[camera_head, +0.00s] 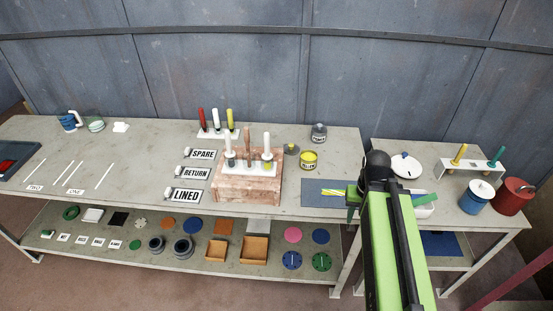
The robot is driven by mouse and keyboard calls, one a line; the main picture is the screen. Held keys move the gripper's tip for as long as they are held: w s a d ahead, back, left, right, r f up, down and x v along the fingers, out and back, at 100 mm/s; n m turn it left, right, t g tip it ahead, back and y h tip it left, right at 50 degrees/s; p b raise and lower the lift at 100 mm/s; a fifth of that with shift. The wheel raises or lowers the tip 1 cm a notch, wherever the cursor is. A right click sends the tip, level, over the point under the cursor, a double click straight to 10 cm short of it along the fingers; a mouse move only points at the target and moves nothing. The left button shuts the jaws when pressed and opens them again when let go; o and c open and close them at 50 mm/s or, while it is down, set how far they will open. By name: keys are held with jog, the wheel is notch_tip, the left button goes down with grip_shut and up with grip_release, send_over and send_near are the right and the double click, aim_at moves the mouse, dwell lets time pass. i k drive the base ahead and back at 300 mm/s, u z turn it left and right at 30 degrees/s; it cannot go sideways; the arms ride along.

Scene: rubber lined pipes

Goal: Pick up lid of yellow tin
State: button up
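The yellow tin (309,160) stands upright on the long table, to the right of the brick-coloured block. Its top looks yellow with a dark label on its side; I cannot make out whether a separate lid is seated on it. My gripper (352,205) is partly visible at the end of my green and black arm, over the table's right end. It is to the right of the tin and nearer to me, apart from it. My arm hides most of the gripper, so its opening cannot be seen.
A grey tin (319,133) stands behind the yellow tin, and a small grey round item (291,149) is to its left. The brick-coloured block (248,188) holds several upright tools. A blue mat (325,194) lies in front. A second table (450,205) stands right.

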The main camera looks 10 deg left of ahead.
aim_at(289, 149)
jog(key=u, duration=0.75)
jog(key=k, duration=1.2)
jog(key=u, duration=0.4)
jog(key=i, duration=2)
jog(key=u, duration=0.8)
